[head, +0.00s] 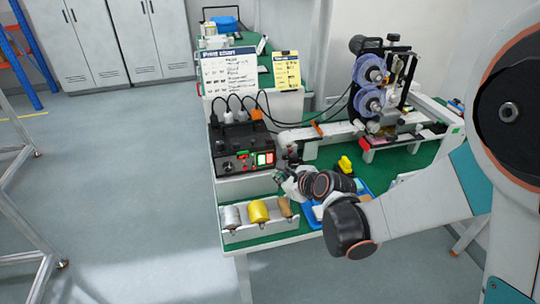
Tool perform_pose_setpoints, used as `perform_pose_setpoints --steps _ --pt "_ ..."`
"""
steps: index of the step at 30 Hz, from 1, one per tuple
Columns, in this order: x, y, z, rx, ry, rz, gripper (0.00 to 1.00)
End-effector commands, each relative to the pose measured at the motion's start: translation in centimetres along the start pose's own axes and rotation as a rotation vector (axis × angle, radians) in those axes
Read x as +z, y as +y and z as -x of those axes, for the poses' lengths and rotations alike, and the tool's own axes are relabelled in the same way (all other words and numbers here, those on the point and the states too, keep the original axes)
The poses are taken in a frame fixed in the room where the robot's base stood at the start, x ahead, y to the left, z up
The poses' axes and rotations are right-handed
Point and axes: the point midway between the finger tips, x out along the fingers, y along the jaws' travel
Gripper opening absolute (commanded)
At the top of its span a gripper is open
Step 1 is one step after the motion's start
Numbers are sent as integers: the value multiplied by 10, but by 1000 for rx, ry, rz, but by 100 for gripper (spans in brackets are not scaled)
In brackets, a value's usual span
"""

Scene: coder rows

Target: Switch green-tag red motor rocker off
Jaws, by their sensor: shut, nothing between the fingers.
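The black control box (232,143) stands on a white ledge at the left of the green bench. My gripper (279,177) is shut and empty, just right of and below the box's front face. Whether it touches the box cannot be told. My wrist hides part of the bench behind it.
A white tray (262,231) with silver, yellow and brown rolls lies in front of the box. Plugs and black cables (240,112) rise behind it. A labelling machine (370,100) stands at the back right. A yellow object (345,165) and a blue tray lie near my wrist.

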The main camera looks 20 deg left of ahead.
Motion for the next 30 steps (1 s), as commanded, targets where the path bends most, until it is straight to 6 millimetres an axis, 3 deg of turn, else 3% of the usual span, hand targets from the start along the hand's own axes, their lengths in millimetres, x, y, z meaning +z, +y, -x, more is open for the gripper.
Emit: perform_pose_setpoints --steps 12,30 --pt "20 -20 -28 0 0 -1 0" --pt "22 -22 -30 0 0 -1 0"
